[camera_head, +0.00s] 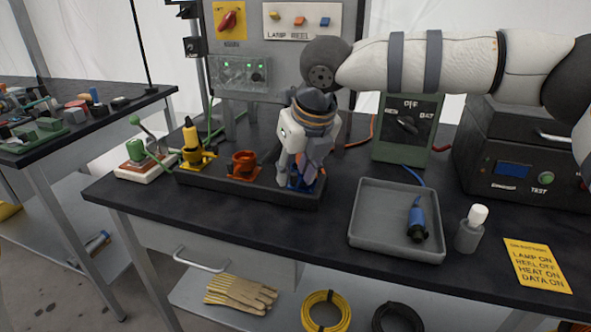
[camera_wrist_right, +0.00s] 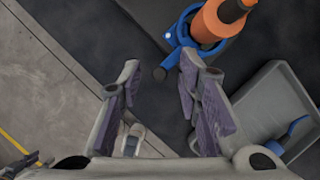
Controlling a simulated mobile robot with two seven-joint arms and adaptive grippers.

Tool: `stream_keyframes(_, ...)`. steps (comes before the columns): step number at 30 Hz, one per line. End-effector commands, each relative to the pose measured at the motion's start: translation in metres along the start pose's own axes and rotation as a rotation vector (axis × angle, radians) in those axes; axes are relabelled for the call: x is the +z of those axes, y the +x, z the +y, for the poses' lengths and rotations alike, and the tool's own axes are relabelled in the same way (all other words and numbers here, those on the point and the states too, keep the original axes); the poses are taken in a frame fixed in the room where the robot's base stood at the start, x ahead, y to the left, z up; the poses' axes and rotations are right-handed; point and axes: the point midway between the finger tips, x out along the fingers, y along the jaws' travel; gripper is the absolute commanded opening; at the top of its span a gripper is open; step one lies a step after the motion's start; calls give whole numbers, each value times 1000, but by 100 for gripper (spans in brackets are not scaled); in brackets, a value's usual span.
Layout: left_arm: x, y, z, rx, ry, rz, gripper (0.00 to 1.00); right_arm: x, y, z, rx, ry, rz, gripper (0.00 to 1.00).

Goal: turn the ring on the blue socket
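The blue socket (camera_head: 300,181) is at the right end of the dark strip on the bench, mostly hidden behind my right gripper (camera_head: 297,165) in the head view. In the right wrist view, its blue ring (camera_wrist_right: 182,28) shows at the top, with an orange cylindrical part (camera_wrist_right: 210,24) overlapping it.
An orange socket (camera_head: 243,164) and a yellow socket (camera_head: 195,158) with a yellow plug stand left along the strip. A grey tray (camera_head: 372,238) holds a blue connector (camera_head: 417,219). A grey white-topped cylinder (camera_head: 470,230) stands right of it. A meter box (camera_head: 408,128) stands behind.

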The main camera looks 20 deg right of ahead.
Motion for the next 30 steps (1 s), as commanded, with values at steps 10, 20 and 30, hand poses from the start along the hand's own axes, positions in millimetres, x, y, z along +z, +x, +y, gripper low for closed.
stream_keyframes(10, 0, 0, 0, 0, 0, 0, 47, 0, 0, 0, 0, -1, 0, 0)
stream_keyframes(20, 0, 0, 0, 0, 0, 0, 47, -1, 0, -1, 5, -13, 0, 0)
stream_keyframes(30, 0, 0, 0, 0, 0, -1, 47, -7, -2, -11, 76, -178, 1, 0)
